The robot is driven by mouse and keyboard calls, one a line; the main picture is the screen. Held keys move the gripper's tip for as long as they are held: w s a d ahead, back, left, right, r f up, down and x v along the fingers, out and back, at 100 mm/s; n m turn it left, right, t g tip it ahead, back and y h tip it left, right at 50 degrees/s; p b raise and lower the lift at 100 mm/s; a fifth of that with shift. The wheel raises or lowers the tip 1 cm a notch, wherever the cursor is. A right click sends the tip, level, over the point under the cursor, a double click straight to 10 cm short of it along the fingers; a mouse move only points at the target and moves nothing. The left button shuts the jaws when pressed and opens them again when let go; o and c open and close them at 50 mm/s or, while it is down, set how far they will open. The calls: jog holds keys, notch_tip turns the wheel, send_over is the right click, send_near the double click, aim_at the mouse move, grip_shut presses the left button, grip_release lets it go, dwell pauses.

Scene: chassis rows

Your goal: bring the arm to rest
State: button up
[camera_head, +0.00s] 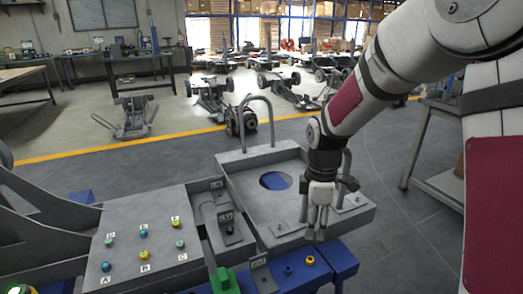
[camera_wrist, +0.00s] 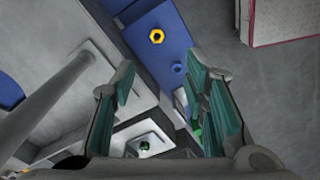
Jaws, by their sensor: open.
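My gripper (camera_head: 316,228) hangs from the arm at the right of the head view, fingers pointing down. It is over the front right corner of a grey tray-like fixture (camera_head: 232,176) with a blue oval opening. In the wrist view my gripper (camera_wrist: 160,100) shows its teal finger pads apart, with nothing between them. A yellow ring (camera_head: 310,260) and a blue ring (camera_head: 288,270) lie on a blue surface (camera_head: 341,262) just below the gripper. The yellow ring (camera_wrist: 157,36) and the blue ring (camera_wrist: 179,68) also show in the wrist view, clear of the fingers.
A grey panel (camera_head: 130,215) with several coloured, lettered knobs is at the left. A green block (camera_head: 223,281) stands at the front. Tall curved handles (camera_head: 258,98) rise from the fixture. A grey side table (camera_head: 430,140) is at the right. Chassis stand on the floor behind.

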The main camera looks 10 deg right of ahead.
jog(key=s+d+r+m, duration=0.1)
jog(key=s+r+m, duration=0.6)
jog(key=s+r, duration=0.65)
jog(key=s+r+m+t, duration=0.1)
jog(key=s+m, duration=0.8)
jog(key=s, duration=1)
notch_tip(320, 180, up, 20)
jog(key=t+p, duration=0.3)
jog(key=p, duration=1.5)
jog(key=shift+w+a+n, duration=0.15)
jog(key=shift+w+n, duration=0.15)
jog(key=shift+n, duration=0.1)
